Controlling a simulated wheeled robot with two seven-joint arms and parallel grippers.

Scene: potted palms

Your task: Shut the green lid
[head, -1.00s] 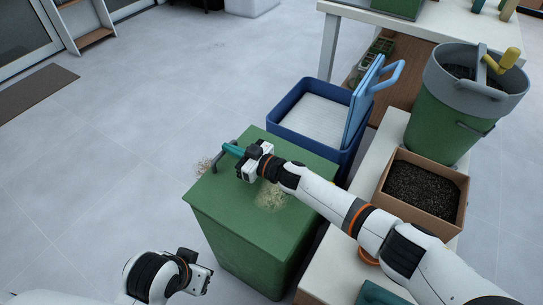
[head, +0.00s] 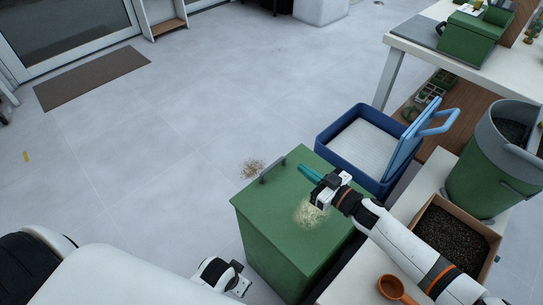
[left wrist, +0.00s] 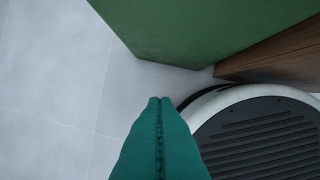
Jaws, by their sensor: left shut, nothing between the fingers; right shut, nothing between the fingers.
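The green lid (head: 300,190) lies flat on top of the green bin (head: 270,255), with no gap that I can see. Its dark bar handle (head: 272,168) stands at the far left edge. My right gripper (head: 304,168) is shut and empty over the lid, its teal fingers pointing at the far edge, right of the handle and apart from it. I cannot tell whether the fingertips touch the lid. My left gripper (left wrist: 160,102) is shut and empty, low beside the bin, over the floor and my round base. In the head view its fingers are hidden.
A blue crate (head: 322,150) with its lid raised stands behind the bin. A bench with a soil box (head: 494,240), an orange scoop (head: 391,287) and a green bucket (head: 480,180) is on the right. Straw lies on the lid and floor. The left floor is open.

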